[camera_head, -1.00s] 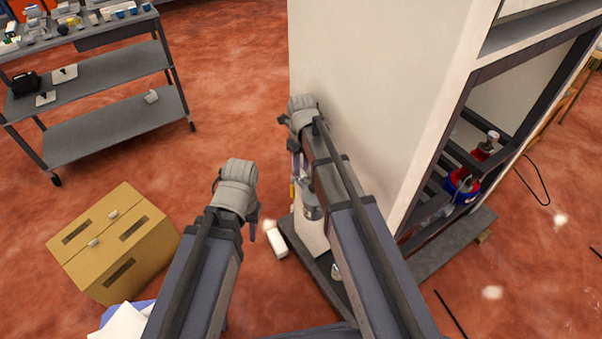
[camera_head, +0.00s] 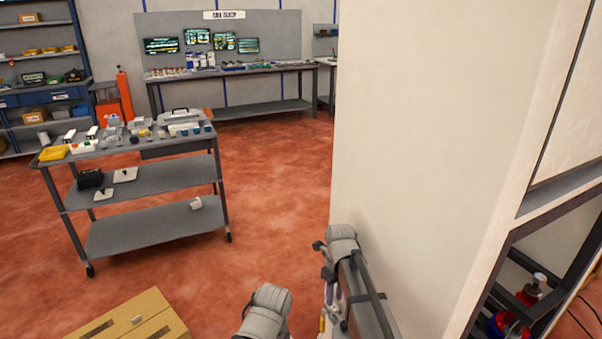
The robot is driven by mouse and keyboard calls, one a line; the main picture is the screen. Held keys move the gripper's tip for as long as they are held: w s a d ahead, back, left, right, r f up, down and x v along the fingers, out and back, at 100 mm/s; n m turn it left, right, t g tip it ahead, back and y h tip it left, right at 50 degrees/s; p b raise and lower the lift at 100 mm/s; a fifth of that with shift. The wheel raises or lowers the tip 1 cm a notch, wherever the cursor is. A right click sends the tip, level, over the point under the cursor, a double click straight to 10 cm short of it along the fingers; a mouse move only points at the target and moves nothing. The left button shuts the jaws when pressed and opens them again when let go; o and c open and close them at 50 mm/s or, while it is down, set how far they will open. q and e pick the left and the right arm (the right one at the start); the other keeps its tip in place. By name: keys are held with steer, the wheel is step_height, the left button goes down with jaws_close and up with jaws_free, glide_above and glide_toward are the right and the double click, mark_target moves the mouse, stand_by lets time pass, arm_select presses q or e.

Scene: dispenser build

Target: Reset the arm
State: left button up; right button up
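My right arm (camera_head: 355,290) comes up from the bottom, right of the middle, close along the side of a tall cream cabinet (camera_head: 425,150). Its gripper (camera_head: 326,322) hangs below the wrist, partly cut off by the bottom edge, and its fingers cannot be made out. I cannot tell whether the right arm touches the cabinet. My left arm (camera_head: 265,312) shows only its grey wrist part at the bottom middle, left of the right arm. The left gripper's fingers are out of the picture.
A grey shelf cart (camera_head: 150,208) with small items on top stands at the left. A cardboard box (camera_head: 140,320) is at the bottom left. A workbench (camera_head: 235,71) stands against the back wall. Red bottles (camera_head: 518,305) sit in the cabinet's open frame. The red floor (camera_head: 275,200) between is clear.

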steer(key=s+a+r+n+p, duration=0.3)
steer(key=s+n, duration=0.6)
steer(key=n, duration=0.8)
steer(key=s+a+r+n+h+p, duration=0.1)
steer(key=s+a+r+n+p, duration=0.2)
steer(key=s+n, duration=0.7)
step_height(320, 180, up, 2)
steer(key=n+p, duration=0.2)
steer(key=n, duration=0.4)
steer(key=shift+s+a+r+n, duration=0.15)
steer(key=shift+s+a+n, duration=0.1)
steer(key=shift+n, duration=0.15)
steer(key=w+d+f+t+y+b, duration=0.1)
steer(key=w+d+f+b, duration=0.2)
steer(key=w, duration=0.6)
steer(key=w+d+f+n+t+y+b, duration=0.1)
steer(key=w+d+f+b, duration=0.2)
steer(key=w, duration=0.6)
steer(key=shift+d+f+n+b, duration=0.35)
steer(key=shift+d+b, duration=0.25)
steer(key=shift+d, duration=0.3)
steer(key=shift+f, duration=0.1)
